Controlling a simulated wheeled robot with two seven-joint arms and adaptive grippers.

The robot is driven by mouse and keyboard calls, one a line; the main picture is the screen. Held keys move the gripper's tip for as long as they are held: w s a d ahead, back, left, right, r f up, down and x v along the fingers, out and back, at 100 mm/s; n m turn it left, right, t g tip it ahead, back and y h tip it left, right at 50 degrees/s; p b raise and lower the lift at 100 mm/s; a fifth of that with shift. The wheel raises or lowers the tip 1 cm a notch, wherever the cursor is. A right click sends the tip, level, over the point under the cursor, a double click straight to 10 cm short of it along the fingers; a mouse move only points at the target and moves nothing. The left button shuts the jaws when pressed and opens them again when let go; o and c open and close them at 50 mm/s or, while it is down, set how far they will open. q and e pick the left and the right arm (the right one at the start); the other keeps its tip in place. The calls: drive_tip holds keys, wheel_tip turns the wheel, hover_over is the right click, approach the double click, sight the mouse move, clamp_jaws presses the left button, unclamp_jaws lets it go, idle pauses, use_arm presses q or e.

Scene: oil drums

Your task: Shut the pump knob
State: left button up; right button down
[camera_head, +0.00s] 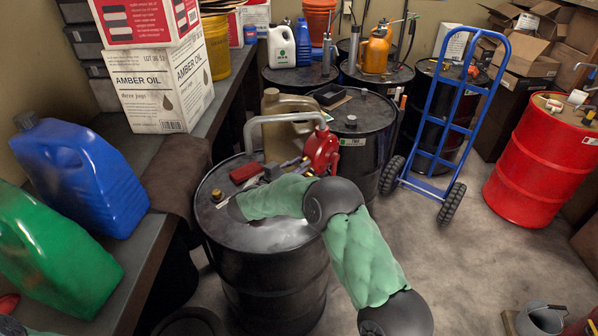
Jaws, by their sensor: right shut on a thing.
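A red pump (322,150) with a curved grey pipe (283,119) stands on the near black oil drum (270,275). My right arm, in a green sleeve, comes up from the bottom and bends left over the drum lid. My right gripper (277,172) is at the lid beside the pump, partly hidden by my forearm. It is shut on a part of the pump that I take to be the knob; the contact itself is too small and covered to see clearly. My left gripper is not in view.
A bench with a blue jug (80,170), a green jug (55,250) and an Amber Oil box (158,90) is at the left. More black drums stand behind. A blue hand truck (455,110) and a red drum (535,160) are at the right. Floor between is clear.

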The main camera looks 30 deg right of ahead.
drive_tip(key=shift+s+d+r+m+b, duration=0.1)
drive_tip(key=shift+m+b, duration=2.55)
drive_tip(key=shift+m, duration=0.35)
drive_tip(key=shift+r+m+b, duration=0.1)
drive_tip(key=shift+m+b, duration=2.5)
drive_tip(key=shift+m, duration=0.4)
drive_tip(key=c, duration=1.2)
unclamp_jaws()
drive_tip(key=shift+o, duration=1.1)
drive_tip(key=shift+s, duration=0.15)
drive_tip(key=shift+f, duration=0.1)
